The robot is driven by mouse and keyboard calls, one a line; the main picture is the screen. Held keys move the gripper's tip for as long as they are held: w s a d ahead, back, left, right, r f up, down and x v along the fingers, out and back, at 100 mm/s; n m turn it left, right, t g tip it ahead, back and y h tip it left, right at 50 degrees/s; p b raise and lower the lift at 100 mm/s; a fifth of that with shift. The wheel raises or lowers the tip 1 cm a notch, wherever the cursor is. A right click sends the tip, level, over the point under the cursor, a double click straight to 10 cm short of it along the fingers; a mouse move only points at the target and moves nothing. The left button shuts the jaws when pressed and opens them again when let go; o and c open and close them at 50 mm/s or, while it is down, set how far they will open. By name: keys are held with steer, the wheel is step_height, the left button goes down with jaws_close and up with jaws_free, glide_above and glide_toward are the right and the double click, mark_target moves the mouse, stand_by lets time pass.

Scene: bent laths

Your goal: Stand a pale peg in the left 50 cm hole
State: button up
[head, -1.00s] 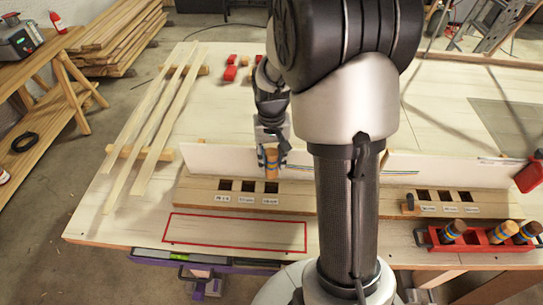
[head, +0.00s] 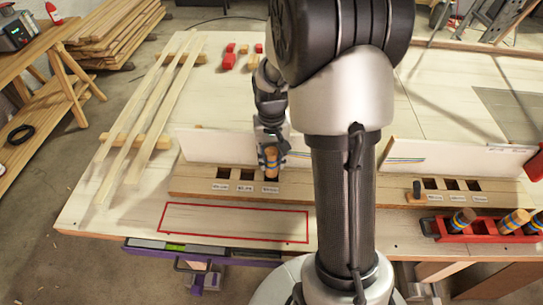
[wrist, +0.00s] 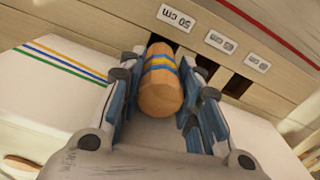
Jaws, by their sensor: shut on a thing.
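My gripper (head: 271,158) is shut on a tan wooden peg (head: 271,163) with blue and yellow bands. In the wrist view the peg (wrist: 160,95) is between the blue finger pads, one end toward the camera. Its far end is over the 50 cm hole (wrist: 154,39) of the left board (head: 190,184), largely covering it; I cannot tell how far in it is. The 50 cm label (wrist: 175,17) is beside that hole. The board's other two holes (head: 222,173) (head: 247,174) look empty.
A red rack (head: 440,231) at the right holds several banded pegs, one paler (head: 514,221). The right board (head: 495,194) has three dark holes. White upright panels (head: 215,147) stand behind the boards. A red-outlined area (head: 235,223) in front is clear.

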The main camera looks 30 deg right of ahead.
steer(key=shift+f+b, duration=0.95)
steer(key=shift+f, duration=0.5)
steer(key=o, duration=1.2)
steer(key=shift+r+p, duration=3.65)
steer(key=shift+r, duration=0.9)
steer(key=shift+f, duration=0.1)
